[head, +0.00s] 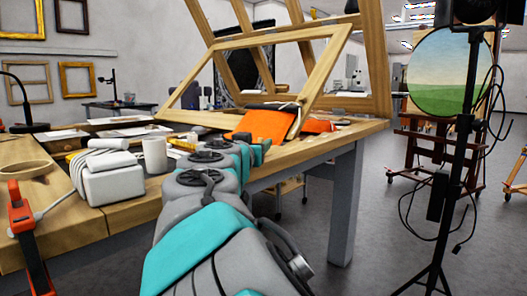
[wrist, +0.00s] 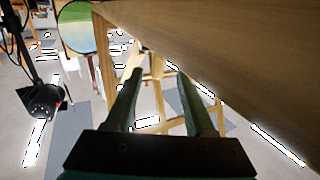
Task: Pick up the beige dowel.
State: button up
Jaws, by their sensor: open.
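I cannot make out the beige dowel for certain in either view. My gripper (wrist: 159,74) is open, and nothing shows between its two dark green fingers in the wrist view. In the head view my grey and teal arm reaches along the front of the wooden workbench (head: 350,134), and its far end is near the bench's edge, in front of an orange item (head: 255,124). In the wrist view a large wooden surface (wrist: 245,50) fills the upper right, close beside the right finger.
A white corded device (head: 112,180), a white cup (head: 154,155) and an orange-handled clamp (head: 22,215) are on the bench's left. A wooden frame (head: 325,75) leans at the back. A black stand (head: 445,200) is on the right, with open floor between it and the bench.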

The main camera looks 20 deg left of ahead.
aim_at(260, 141)
jog(key=w+p, duration=0.3)
jog(key=w, duration=0.2)
jog(key=shift+w+r, duration=0.1)
jog(key=shift+w, duration=0.45)
jog(key=shift+a, duration=0.1)
jog(key=shift+c, duration=0.3)
grip_shut()
